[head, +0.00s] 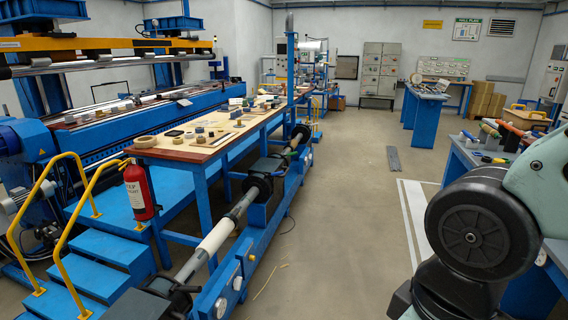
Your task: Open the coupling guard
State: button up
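I cannot tell for certain which part is the coupling guard. A blue winding machine (262,212) runs from the lower left toward the back, with a long shaft carrying a pale sleeve (217,236). A dark block-shaped housing (266,168) sits on the machine around mid-shaft, beside a black round disc. Another dark block (140,305) is at the near end, cut by the bottom edge. No raised lid can be made out on either. My arm shows at the right, but my gripper is out of view.
A blue bench (180,154) with tape rolls and small parts stands left of the machine. Blue steps (95,270) with yellow rails and a red extinguisher (139,190) are at left. Grey floor (335,215) is open right of the machine. Another bench (465,158) stands at right.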

aim_at(265, 164)
jog(key=i+l, duration=0.1)
jog(key=i, duration=0.6)
jog(key=i+u, duration=0.1)
jog(key=i, duration=0.55)
jog(key=i+l, duration=0.2)
jog(key=i, duration=0.5)
jog(key=i+u, duration=0.1)
jog(key=i, duration=1.2)
jog(key=i+j, duration=0.5)
jog(key=i, duration=0.05)
